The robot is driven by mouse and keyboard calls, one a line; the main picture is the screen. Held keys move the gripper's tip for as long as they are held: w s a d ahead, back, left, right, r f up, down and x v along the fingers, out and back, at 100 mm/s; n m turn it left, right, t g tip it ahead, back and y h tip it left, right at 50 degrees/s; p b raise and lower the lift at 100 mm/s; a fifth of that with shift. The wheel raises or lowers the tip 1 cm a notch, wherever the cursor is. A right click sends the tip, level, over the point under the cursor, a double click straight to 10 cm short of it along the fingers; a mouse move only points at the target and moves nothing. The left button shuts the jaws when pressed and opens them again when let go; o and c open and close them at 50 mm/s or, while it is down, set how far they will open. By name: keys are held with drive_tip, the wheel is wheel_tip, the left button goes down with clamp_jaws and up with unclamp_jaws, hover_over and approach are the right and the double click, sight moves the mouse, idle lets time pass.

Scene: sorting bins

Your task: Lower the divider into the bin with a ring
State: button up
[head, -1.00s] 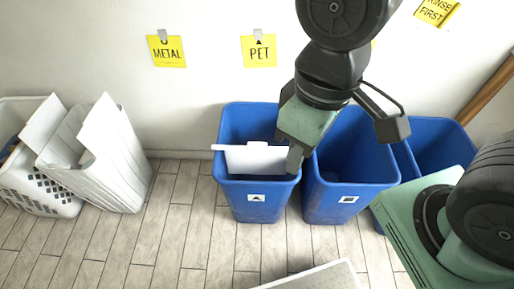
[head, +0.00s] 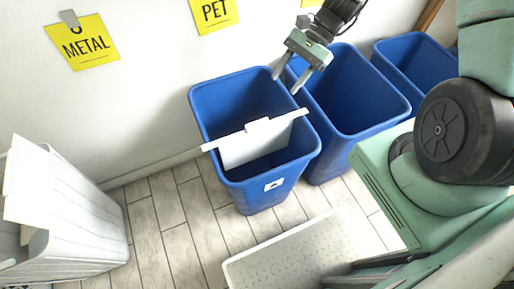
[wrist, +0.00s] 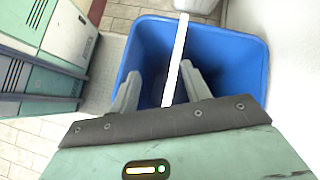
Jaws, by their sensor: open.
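The white divider (head: 255,143) spans the left blue bin (head: 215,108), its panel hanging inside and its end lugs at the left and right rims. The bin's front label (head: 273,184) looks like a triangle; I see no ring on it. My gripper (head: 285,84) is open and empty, above the bin's back right part and apart from the divider. In the wrist view the divider (wrist: 178,60) shows edge-on as a white strip, between the open fingers in the picture, over the blue bin (wrist: 235,62).
Two more blue bins, the middle one (head: 375,118) and the right one (head: 405,50), stand to the right. A white bin (head: 75,225) with white panels is at the left. A pale grey platform (head: 290,252) lies in front. Yellow METAL (head: 82,43) and PET (head: 214,12) signs hang on the wall.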

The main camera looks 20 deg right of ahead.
sight(261, 122)
drive_tip(key=w+d+f+m+t+y+b, duration=0.2)
drive_tip(key=d+f+m, duration=0.35)
drive_tip(key=f, duration=0.25)
drive_tip(key=shift+n, duration=0.25)
drive_tip(key=b+x, duration=0.2)
drive_tip(key=x, duration=1.5)
drive_tip(key=shift+d+f, duration=0.1)
drive_tip(key=shift+d, duration=0.05)
clamp_jaws()
